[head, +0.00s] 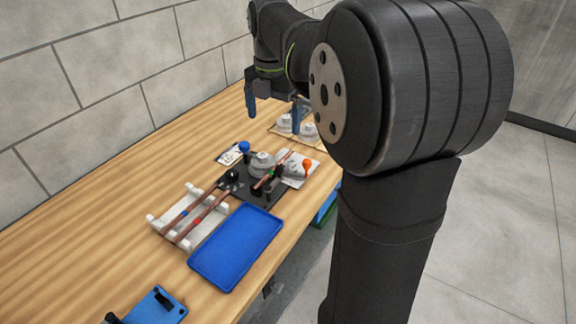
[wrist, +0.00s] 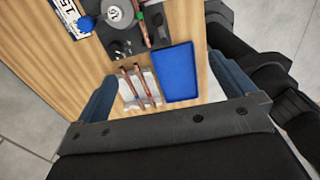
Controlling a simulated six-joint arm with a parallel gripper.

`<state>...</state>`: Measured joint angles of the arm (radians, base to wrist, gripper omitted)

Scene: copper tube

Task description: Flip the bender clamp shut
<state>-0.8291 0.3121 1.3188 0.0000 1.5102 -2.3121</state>
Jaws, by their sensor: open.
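The bender has a grey round die (head: 262,163) on a black base plate (head: 240,188), near the middle of the table. A copper tube (head: 283,162) with a green band lies across the bender. Small black parts, one with a round knob (head: 232,174), stand on the plate; I cannot tell which is the clamp or how it is set. In the wrist view the bender's die (wrist: 112,13) is at the top, partly cut off. My gripper (head: 274,112) is open and empty, above and beyond the bender in the head view. Its blue fingers also show in the wrist view (wrist: 162,70).
A white rack (head: 157,226) holds two copper tubes with blue and red bands. A blue tray (head: 237,246) lies beside it. Blue (head: 244,146) and orange (head: 307,162) knobbed items and more grey dies (head: 308,131) stand around the bender. A blue fixture (head: 158,306) is at the near edge.

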